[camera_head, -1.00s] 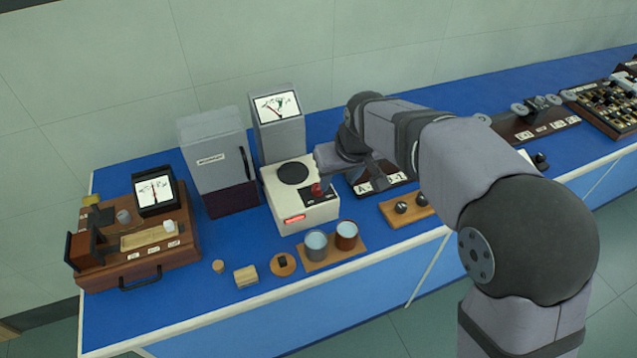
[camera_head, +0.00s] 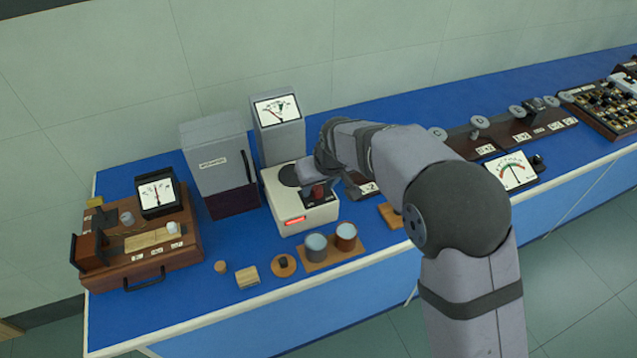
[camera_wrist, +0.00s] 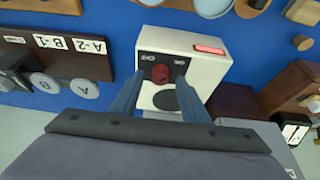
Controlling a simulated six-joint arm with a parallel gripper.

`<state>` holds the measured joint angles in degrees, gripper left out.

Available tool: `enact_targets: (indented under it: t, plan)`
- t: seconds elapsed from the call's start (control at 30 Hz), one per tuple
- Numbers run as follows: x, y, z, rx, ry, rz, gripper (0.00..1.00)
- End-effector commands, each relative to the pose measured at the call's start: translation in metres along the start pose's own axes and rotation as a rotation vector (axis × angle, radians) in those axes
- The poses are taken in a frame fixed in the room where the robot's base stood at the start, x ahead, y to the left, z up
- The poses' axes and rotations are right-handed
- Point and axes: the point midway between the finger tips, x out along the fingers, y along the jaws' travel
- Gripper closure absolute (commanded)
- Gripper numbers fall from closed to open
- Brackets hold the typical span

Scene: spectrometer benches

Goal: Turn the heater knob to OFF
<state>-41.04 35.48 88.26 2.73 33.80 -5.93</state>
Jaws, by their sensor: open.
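The heater is a white box (camera_head: 282,216) with a round black plate on top, a dark panel and a lit red display at its front. Its red knob (camera_head: 318,191) sits on the dark panel, and the knob also shows in the wrist view (camera_wrist: 160,73) between OFF and ON labels. My gripper (camera_wrist: 152,88) is open above the heater, with one finger on each side of the knob in the wrist view. I cannot tell whether the fingers touch it. In the head view my gripper (camera_head: 312,178) partly hides the plate and panel.
A grey cabinet (camera_head: 213,160) and a meter box (camera_head: 278,125) stand behind the heater. Two cups (camera_head: 331,241) stand on a wooden board in front. A wooden instrument case (camera_head: 140,240) is at left. Labelled dark boards and a meter (camera_head: 511,171) lie to the right.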

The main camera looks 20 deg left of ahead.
Motion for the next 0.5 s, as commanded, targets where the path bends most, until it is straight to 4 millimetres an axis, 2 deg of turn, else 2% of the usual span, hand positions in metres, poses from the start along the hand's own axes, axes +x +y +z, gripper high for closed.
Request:
enact_targets:
  t: [0.4, 0.43, 0.5]
  plan:
    - [0.0077, -0.0001, 0.0004, 0.0, 0.0, 0.0, 0.58]
    - [0.0077, -0.0001, 0.0004, 0.0, 0.0, 0.0, 0.63]
    - [0.0076, -0.0001, 0.0004, 0.0, 0.0, 0.0, 0.8]
